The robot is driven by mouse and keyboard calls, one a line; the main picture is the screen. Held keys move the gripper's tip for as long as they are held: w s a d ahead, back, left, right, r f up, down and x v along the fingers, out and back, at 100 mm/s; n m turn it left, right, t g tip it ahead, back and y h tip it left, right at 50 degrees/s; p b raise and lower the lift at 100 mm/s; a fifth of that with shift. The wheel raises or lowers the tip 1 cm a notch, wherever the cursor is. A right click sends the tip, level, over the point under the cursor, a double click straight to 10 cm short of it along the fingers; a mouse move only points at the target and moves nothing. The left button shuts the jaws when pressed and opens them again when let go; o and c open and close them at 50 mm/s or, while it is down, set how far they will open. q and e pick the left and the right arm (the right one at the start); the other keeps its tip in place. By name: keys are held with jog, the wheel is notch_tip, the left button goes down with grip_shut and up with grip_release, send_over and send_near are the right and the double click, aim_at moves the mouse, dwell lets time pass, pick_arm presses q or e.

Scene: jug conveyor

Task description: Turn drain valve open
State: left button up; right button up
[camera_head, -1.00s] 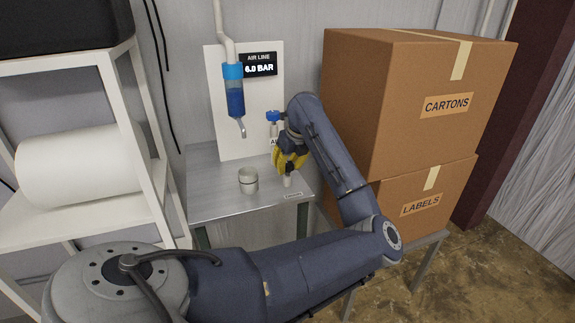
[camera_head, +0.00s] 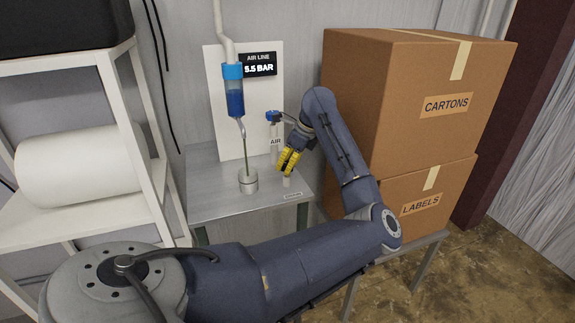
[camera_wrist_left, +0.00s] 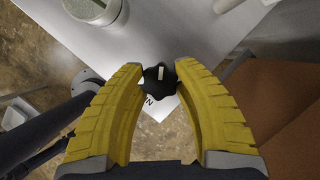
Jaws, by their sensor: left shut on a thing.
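My left gripper (camera_head: 286,173) points down at the table's right side, its yellow fingers shut on a black lobed knob (camera_wrist_left: 160,84) with a white mark, the drain valve's. In the head view, a short pale post (camera_head: 287,182) stands under the fingertips near a small label that seems to read DRAIN (camera_head: 295,195). A filter bowl (camera_head: 235,98) with blue liquid hangs on the white panel. The right gripper is out of view.
The display (camera_head: 258,66) reads 5.5 BAR. A blue-handled air valve (camera_head: 273,117) stands behind my gripper. Cartons (camera_head: 420,100) crowd the right side; a white shelf (camera_head: 100,215) with a white roll (camera_head: 80,165) stands at left. The table's front left (camera_head: 215,208) is clear.

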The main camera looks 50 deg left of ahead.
pick_arm(q)
jog(key=n+g, duration=0.1)
jog(key=n, duration=0.1)
jog(key=n+h, duration=0.1)
jog(key=n, duration=0.2)
jog(key=shift+a+n+g, duration=0.1)
jog(key=shift+n+g, duration=0.2)
jog(key=shift+g, duration=0.1)
jog(key=n+h, duration=0.1)
jog(key=n, duration=0.1)
jog(key=n+h, duration=0.1)
jog(key=n, duration=0.1)
jog(key=shift+n+g, duration=0.4)
jog(key=shift+n, duration=0.3)
jog(key=o, duration=1.3)
jog(key=v, duration=1.2)
jog(key=shift+a, duration=0.15)
